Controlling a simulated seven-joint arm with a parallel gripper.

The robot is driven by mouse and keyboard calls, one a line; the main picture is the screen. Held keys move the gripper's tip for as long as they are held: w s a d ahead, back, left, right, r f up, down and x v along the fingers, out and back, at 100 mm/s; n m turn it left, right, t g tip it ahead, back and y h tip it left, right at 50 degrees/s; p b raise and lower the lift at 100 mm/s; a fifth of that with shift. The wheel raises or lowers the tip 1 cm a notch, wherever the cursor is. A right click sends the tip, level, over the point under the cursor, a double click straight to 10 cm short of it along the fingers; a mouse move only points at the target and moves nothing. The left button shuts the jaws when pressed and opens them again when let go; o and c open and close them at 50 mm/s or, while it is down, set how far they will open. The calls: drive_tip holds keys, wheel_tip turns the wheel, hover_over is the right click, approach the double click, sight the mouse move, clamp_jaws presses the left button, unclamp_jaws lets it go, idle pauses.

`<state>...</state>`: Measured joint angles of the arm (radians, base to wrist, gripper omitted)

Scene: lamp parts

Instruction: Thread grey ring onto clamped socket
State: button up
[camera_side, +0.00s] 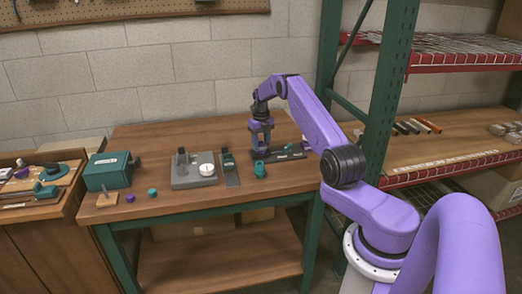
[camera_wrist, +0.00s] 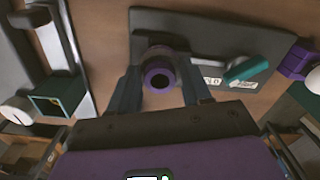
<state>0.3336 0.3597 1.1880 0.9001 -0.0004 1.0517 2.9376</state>
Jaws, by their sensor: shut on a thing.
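In the wrist view a purple round piece (camera_wrist: 158,75) with a dark hole shows between the two fingers of my gripper (camera_wrist: 160,92). My gripper is shut on a ring-shaped piece. I cannot tell the ring's edge from the socket's, and no clearly grey ring stands out. The fingers are over a dark clamp plate (camera_wrist: 200,36) with a teal lever (camera_wrist: 247,68), and a grey block sits just beyond the purple piece. In the side view my gripper (camera_side: 262,150) points down over the clamp plate (camera_side: 285,155) at the table's right; the ring is too small to make out there.
Left of the clamp stand a grey fixture with a white dial (camera_side: 207,169) and a dark green upright tool (camera_side: 229,168). A teal box (camera_side: 112,171) is at the far left.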

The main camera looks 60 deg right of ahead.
drive_tip(key=shift+f+m, duration=0.3)
drive_tip(key=shift+m, duration=0.1)
drive_tip(key=shift+c, duration=0.5)
drive_tip(key=shift+m, duration=0.3)
drive_tip(key=shift+s, duration=0.1)
drive_tip(key=o, duration=1.1)
drive_tip(key=shift+r, duration=0.1)
drive_tip(key=shift+o, duration=0.2)
